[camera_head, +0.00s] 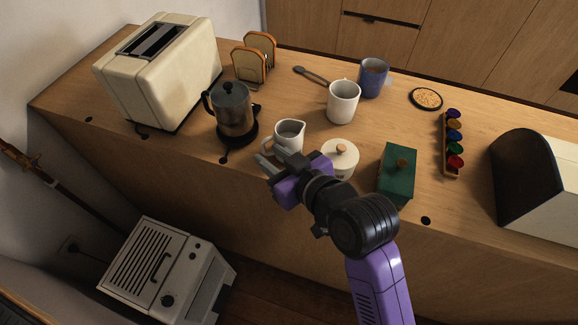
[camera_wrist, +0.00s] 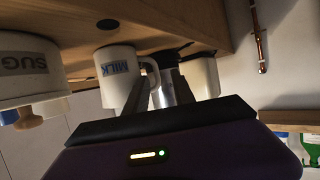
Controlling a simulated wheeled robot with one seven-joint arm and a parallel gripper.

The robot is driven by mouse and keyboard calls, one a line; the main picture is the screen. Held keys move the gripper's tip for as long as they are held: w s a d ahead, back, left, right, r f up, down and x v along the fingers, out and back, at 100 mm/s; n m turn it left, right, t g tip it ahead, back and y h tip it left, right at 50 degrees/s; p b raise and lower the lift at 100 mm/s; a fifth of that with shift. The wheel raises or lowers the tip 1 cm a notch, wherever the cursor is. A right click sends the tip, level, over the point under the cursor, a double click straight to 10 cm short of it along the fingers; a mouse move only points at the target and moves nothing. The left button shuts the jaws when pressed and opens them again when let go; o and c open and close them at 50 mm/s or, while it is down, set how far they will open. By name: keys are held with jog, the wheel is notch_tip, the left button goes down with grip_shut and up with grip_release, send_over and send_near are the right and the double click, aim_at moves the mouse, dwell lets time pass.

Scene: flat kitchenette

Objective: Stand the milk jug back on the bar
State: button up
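The milk jug (camera_head: 290,136) is a white cup with a spout and a side handle. It stands upright on the wooden bar (camera_head: 330,208), near the front edge. The wrist view is upside down and shows the jug (camera_wrist: 116,78) with its MILK label and handle. My gripper (camera_head: 270,159) is at the jug's handle side, toward the front edge. In the wrist view, the gripper's fingers (camera_wrist: 163,88) are apart, with the handle showing between them. I cannot tell whether they touch it.
A dark coffee pot (camera_head: 233,110) stands left of the jug, a lidded sugar pot (camera_head: 340,160) right of it. A green box (camera_head: 397,175), white mug (camera_head: 343,102) and blue mug (camera_head: 373,78) stand farther right or behind. The toaster (camera_head: 160,75) is at far left.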

jog(key=v, duration=0.7)
jog(key=shift+s+d, duration=0.15)
jog(key=shift+s, duration=0.05)
jog(key=s+d+f+m+t+h, duration=0.2)
jog(key=s+d+f+m+h, duration=0.25)
jog(key=s+d+f, duration=0.6)
jog(key=s+d+r+m+t+h, duration=0.1)
jog(key=s+d+r, duration=0.2)
jog(key=s, duration=0.6)
jog(key=s+d+r+m+t+h, duration=0.1)
jog(key=s+d+r+h, duration=0.1)
jog(key=s+d, duration=0.3)
jog(key=s+r, duration=0.1)
jog(key=s, duration=0.3)
jog(key=shift+s+m, duration=0.2)
jog(key=shift+m, duration=0.15)
